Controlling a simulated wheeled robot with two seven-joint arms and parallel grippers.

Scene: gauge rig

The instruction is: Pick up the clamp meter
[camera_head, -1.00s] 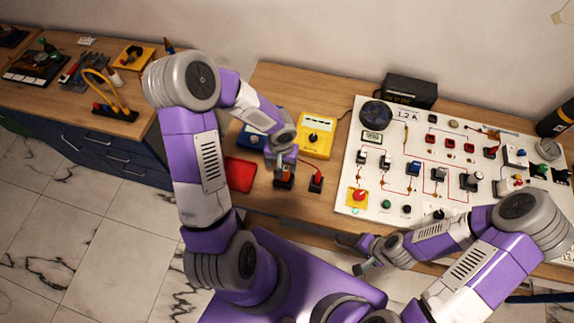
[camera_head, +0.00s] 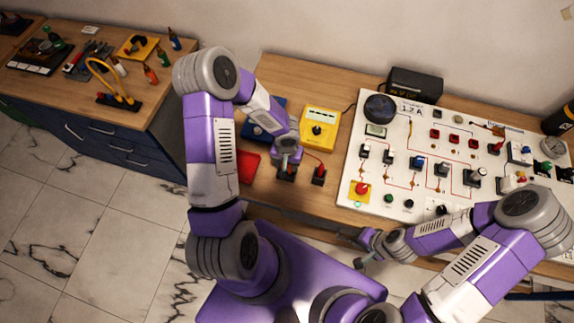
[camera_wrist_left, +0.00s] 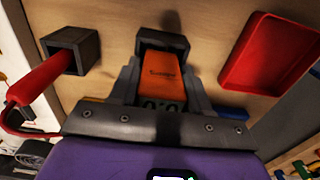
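The clamp meter, an orange body with a dark display reading like 0.0, stands in a black holder; it shows in the left wrist view (camera_wrist_left: 163,76). My left gripper (camera_wrist_left: 162,80) has one finger on each side of it; whether the fingers press on it or leave a small gap I cannot tell. In the head view my left gripper (camera_head: 287,160) is over the black holder (camera_head: 286,175) and hides most of the meter. My right gripper (camera_head: 357,251) is by the table's front edge, fingers apart and empty.
A red tray (camera_head: 249,167) lies left of the holder and a red probe in its own black holder (camera_head: 319,177) stands right. A yellow meter (camera_head: 320,127) and a blue device (camera_head: 262,121) are behind. A white circuit panel (camera_head: 425,203) fills the right of the table.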

